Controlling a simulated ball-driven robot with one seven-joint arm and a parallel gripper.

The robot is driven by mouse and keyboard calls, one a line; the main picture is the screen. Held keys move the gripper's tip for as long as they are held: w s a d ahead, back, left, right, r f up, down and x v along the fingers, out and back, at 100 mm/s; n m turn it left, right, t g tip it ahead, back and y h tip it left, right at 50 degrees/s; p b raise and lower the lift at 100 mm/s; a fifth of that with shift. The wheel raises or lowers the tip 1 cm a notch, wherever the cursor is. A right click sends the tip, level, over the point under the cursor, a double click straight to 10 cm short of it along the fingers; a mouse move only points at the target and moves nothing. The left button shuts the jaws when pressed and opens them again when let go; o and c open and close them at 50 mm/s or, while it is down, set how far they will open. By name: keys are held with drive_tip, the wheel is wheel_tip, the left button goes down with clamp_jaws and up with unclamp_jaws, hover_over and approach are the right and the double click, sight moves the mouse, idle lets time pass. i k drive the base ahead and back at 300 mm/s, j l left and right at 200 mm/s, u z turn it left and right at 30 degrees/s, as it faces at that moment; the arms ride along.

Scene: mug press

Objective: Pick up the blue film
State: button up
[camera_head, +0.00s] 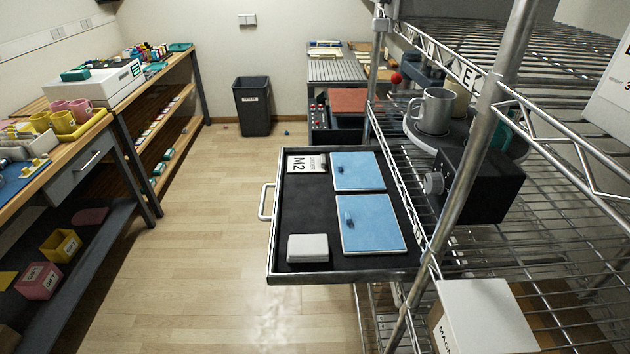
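Two blue films lie flat in an open black drawer (320,267). The far blue film (366,167) is the smaller one in the picture, and the near blue film (380,226) lies in front of it. Each has a small darker blue mark or tab near its left side. I cannot tell whether each is a single sheet or a stack. My gripper is not in view, and nothing is seen touching the films.
Floor (205,215) left of the drawer is clear.

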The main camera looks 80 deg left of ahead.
sight(368, 222)
drive_tip(key=j+u, duration=0.1)
drive_tip(key=u, duration=1.6)
